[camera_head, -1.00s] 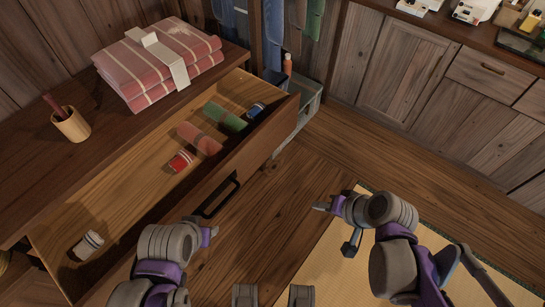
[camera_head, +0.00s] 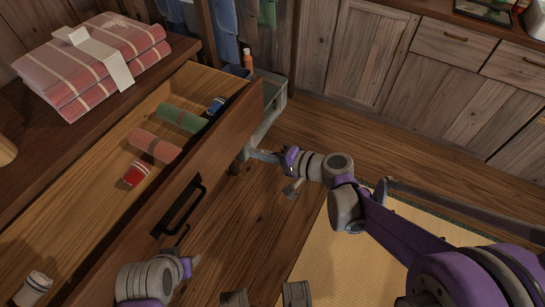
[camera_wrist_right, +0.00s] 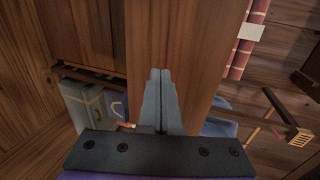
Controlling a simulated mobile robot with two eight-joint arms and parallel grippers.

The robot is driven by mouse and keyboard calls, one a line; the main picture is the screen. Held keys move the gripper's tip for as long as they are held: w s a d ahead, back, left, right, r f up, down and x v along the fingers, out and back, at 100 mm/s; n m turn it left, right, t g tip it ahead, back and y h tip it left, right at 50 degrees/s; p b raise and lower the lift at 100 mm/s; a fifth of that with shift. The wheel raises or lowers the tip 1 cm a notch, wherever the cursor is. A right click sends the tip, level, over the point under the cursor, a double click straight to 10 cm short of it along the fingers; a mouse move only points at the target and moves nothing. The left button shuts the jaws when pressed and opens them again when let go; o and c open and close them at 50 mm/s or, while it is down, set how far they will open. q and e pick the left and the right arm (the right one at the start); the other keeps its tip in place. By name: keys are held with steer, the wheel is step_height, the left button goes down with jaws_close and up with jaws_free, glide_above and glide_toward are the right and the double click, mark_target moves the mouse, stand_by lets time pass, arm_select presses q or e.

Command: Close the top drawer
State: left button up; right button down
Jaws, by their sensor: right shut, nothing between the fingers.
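The top drawer (camera_head: 92,190) is pulled out from the wooden chest, and its inside shows. Its front panel (camera_head: 225,140) carries a dark bar handle (camera_head: 180,207). My right gripper (camera_head: 250,155) is shut and empty, beside the outer face of the front panel near its far end. In the right wrist view the closed fingers (camera_wrist_right: 160,85) point at a broad wooden panel (camera_wrist_right: 180,40); whether they touch it I cannot tell. My left gripper (camera_head: 188,247) is low in the head view, near the handle's lower end; its finger opening is unclear.
The drawer holds a red can (camera_head: 135,174), rolled red cloth (camera_head: 155,145), rolled green cloth (camera_head: 181,119), a blue can (camera_head: 215,106) and a white can (camera_head: 33,288). Folded striped cloth (camera_head: 90,60) lies on the chest top. A grey crate (camera_head: 270,110) stands beyond the drawer.

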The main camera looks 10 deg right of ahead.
mark_target(229, 145)
steer(key=x, duration=0.4)
steer(key=shift+w+a+r+b, duration=0.2)
steer(key=shift+a+b, duration=0.15)
steer(key=shift+w+a, duration=0.45)
steer(key=shift+a, duration=0.15)
steer(key=shift+a, duration=0.1)
steer(key=w+a, duration=0.5)
steer(key=a, duration=0.1)
steer(key=w+a, duration=0.5)
steer(key=a, duration=0.2)
steer(key=w+a+p, duration=0.1)
steer(key=w+a, duration=0.4)
steer(key=a, duration=0.2)
steer(key=shift+a, duration=0.25)
steer(key=shift+r, duration=0.2)
steer(key=shift+w+a+r, duration=0.1)
